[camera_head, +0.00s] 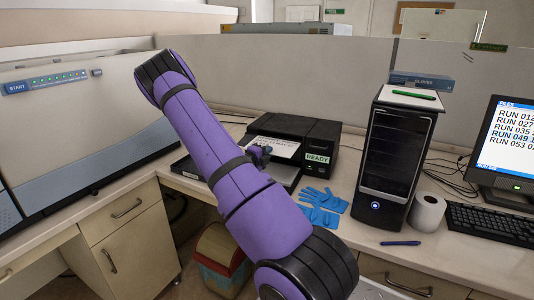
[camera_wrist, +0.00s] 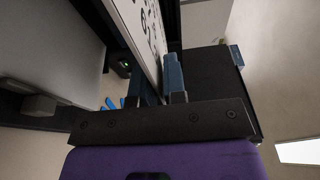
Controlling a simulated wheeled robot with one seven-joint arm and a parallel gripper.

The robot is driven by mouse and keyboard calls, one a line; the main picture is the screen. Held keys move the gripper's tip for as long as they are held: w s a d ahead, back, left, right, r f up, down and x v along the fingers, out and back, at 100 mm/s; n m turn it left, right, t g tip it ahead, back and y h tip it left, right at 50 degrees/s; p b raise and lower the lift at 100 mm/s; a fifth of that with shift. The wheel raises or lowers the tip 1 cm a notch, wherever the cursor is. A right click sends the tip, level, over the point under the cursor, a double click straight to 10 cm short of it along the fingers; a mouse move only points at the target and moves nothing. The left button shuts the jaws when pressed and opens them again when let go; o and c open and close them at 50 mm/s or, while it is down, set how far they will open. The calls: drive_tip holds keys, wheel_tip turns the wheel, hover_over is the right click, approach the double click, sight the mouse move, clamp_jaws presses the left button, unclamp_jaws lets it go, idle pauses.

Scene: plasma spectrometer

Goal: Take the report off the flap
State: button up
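The report, a white printed sheet (camera_head: 272,147), lies at the front of the black printer (camera_head: 312,135), which has a green READY label. In the wrist view the sheet (camera_wrist: 153,35) stands nearly edge-on and reaches down to the fingers. My gripper (camera_head: 262,153) is at the sheet's near edge, partly hidden by my purple arm. In the wrist view, a blue-grey finger of my gripper (camera_wrist: 160,85) is right beside the sheet's right face. The flap under the sheet is mostly hidden.
A black tower (camera_head: 398,150) carries a white pad with a green pen. A paper roll (camera_head: 427,212), keyboard (camera_head: 492,222) and monitor (camera_head: 507,145) stand further right. The spectrometer (camera_head: 75,120) fills the left.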

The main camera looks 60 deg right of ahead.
clamp_jaws()
drive_tip(key=shift+a+r, duration=0.1)
drive_tip(key=shift+r, duration=0.1)
drive_tip(key=s+a+r, duration=0.1)
drive_tip(key=a+r, duration=0.4)
drive_tip(key=a, duration=0.4)
drive_tip(key=shift+s+a+r, duration=0.35)
idle(0.9)
